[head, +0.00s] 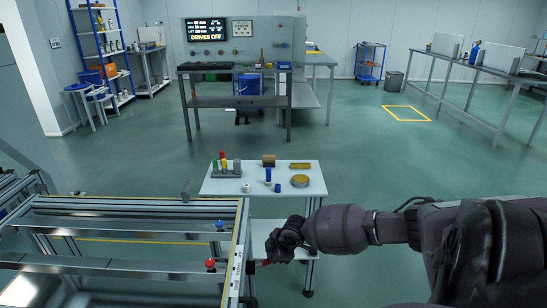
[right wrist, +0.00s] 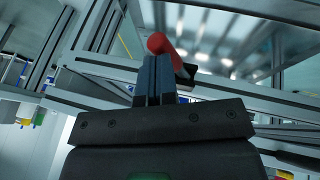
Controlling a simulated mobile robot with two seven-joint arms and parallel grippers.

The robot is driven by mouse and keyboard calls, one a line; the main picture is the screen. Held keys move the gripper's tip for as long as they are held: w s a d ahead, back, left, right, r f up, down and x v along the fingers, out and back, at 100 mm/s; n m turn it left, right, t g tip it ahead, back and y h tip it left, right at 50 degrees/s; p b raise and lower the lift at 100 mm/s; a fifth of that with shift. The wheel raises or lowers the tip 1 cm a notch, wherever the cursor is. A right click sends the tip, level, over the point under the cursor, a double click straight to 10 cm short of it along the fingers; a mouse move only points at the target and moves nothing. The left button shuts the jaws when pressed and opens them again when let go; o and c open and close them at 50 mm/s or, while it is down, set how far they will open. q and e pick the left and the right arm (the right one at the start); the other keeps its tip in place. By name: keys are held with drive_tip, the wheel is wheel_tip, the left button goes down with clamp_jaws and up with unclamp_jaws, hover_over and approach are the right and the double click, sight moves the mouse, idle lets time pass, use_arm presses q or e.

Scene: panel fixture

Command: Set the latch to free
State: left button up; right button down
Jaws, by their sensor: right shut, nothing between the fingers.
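A red handle (right wrist: 158,43), which looks like the latch lever, shows in the right wrist view just beyond my fingertips, with its shaft running down to the right toward a dark mount on the fixture rail. In the head view a small red piece (head: 267,262) shows at the fixture's right edge, mostly hidden by my gripper. My right gripper (head: 272,256) is beside that edge; its fingers (right wrist: 154,75) are shut and empty, close to the handle. Whether they touch it I cannot tell. My left gripper is not in view.
The metal frame fixture (head: 120,265) fills the lower left, with a red knob (head: 210,264) and a blue knob (head: 220,225) on it. A small white table (head: 225,188) with coloured parts stands behind my gripper.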

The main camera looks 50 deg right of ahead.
drive_tip(key=shift+s+a+f, duration=0.1)
drive_tip(key=shift+a+f, duration=0.05)
drive_tip(key=shift+f, duration=0.05)
idle(0.4)
